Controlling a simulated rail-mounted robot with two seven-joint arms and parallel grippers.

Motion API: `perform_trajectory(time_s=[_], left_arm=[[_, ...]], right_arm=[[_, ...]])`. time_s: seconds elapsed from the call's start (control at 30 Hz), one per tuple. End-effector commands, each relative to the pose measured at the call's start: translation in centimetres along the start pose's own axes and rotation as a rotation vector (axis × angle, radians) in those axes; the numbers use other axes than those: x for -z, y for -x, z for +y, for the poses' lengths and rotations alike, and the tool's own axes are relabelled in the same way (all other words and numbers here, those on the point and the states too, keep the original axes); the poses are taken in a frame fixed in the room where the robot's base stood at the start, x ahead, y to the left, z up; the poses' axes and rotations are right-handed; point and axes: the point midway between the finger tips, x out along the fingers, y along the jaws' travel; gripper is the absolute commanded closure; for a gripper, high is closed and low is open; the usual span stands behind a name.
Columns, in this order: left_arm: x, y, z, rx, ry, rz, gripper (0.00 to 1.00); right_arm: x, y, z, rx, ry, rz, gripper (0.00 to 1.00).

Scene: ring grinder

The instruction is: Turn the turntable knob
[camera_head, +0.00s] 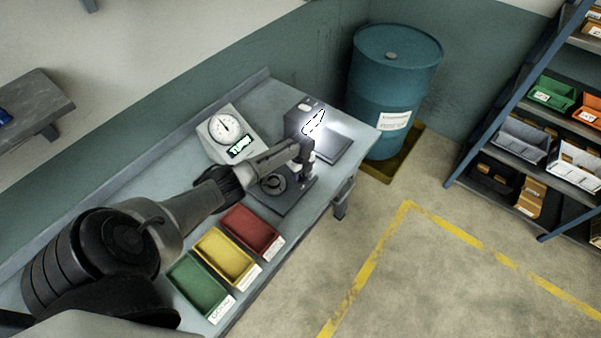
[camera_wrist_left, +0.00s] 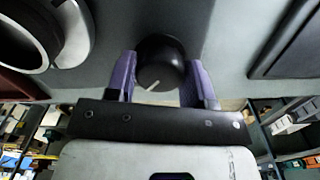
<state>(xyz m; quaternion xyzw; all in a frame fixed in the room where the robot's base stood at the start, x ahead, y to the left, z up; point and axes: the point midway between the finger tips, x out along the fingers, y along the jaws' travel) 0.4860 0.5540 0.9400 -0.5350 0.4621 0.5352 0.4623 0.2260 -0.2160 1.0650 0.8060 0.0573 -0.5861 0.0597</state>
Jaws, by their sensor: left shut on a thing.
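The turntable knob (camera_wrist_left: 162,62) is a round black knob with a short white mark pointing toward the lower left in the left wrist view. My left gripper (camera_wrist_left: 160,80) is shut on it, with one purple finger on each side. In the head view my left gripper (camera_head: 303,162) is at the small machine on the bench and hides the knob there. The dark base (camera_head: 285,203) of the machine carries a round turntable (camera_head: 272,184). A round rim (camera_wrist_left: 75,35) shows at the upper left of the left wrist view. My right gripper is not in view.
A dial gauge (camera_head: 225,127) stands behind my left arm. Green (camera_head: 197,285), yellow (camera_head: 226,256) and red (camera_head: 251,231) bins line the bench's front edge. A lit box (camera_head: 303,117) is near the bench's far end. A blue barrel (camera_head: 395,80) stands beyond it. Shelving is at right.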

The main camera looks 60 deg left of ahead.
Motion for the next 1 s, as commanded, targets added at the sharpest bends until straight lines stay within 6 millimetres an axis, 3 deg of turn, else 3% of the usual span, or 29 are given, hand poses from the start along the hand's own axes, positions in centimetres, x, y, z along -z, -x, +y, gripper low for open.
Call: perform_trajectory(time_s=[0.5,1.0], left_arm=[[0.0,0.0,-0.1,0.0,-0.325,0.001,0.75],[0.1,0.1,-0.1,0.001,-0.394,0.001,0.75]], right_arm=[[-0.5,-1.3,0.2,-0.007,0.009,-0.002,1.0],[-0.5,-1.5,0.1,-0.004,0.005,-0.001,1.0]])
